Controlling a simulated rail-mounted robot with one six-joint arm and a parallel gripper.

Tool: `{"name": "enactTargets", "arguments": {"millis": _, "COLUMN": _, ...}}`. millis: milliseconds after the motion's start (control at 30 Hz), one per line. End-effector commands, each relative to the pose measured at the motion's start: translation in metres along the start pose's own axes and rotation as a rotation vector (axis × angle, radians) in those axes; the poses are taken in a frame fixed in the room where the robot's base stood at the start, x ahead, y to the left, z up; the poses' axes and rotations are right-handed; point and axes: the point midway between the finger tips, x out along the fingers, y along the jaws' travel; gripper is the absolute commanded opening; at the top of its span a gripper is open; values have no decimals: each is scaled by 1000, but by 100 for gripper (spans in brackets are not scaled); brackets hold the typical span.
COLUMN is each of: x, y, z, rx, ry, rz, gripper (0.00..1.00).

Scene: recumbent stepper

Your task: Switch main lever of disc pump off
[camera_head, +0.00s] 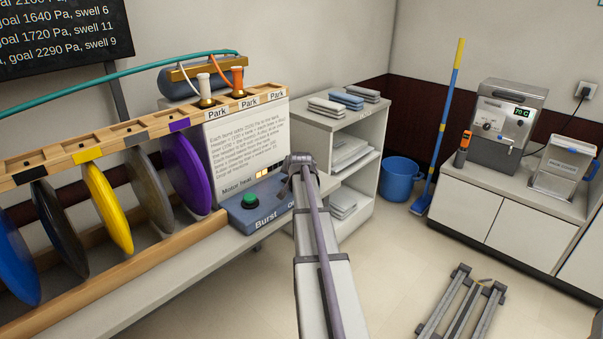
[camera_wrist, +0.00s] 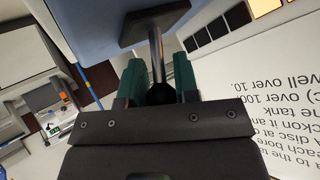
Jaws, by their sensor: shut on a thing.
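My gripper (camera_wrist: 159,76) is shut on the main lever (camera_wrist: 156,48) in the wrist view, its two green fingers on either side of the lever. The lever is a metal stem with a dark end, rising from a dark plate (camera_wrist: 142,24) on a blue surface. In the head view my gripper (camera_head: 300,165) is at the right end of the disc pump's blue control box (camera_head: 240,218). The lever is hidden there behind my arm. A label starting with "O" beside it is partly covered, so I cannot read the lever's position.
A green button (camera_head: 250,200) marked "Burst" is on the box, left of my gripper. A white text panel (camera_head: 245,140) stands behind. Coloured discs, including a purple disc (camera_head: 187,172), hang at left.

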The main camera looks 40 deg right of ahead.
Motion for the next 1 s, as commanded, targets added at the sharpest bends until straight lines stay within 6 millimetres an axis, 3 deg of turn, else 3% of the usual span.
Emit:
{"name": "enactTargets", "arguments": {"millis": 233, "x": 0, "y": 1, "z": 0, "rx": 0, "ry": -1, "rz": 1, "gripper": 0}}
{"name": "enactTargets", "arguments": {"millis": 267, "x": 0, "y": 1, "z": 0, "rx": 0, "ry": -1, "rz": 1, "gripper": 32}}
{"name": "enactTargets", "arguments": {"millis": 433, "x": 0, "y": 1, "z": 0, "rx": 0, "ry": -1, "rz": 1, "gripper": 48}}
{"name": "enactTargets", "arguments": {"millis": 767, "x": -9, "y": 0, "z": -1, "rx": 0, "ry": 0, "rz": 1, "gripper": 48}}
{"name": "enactTargets", "arguments": {"millis": 1000, "x": -63, "y": -2, "z": -4, "rx": 0, "ry": 0, "rz": 1, "gripper": 48}}
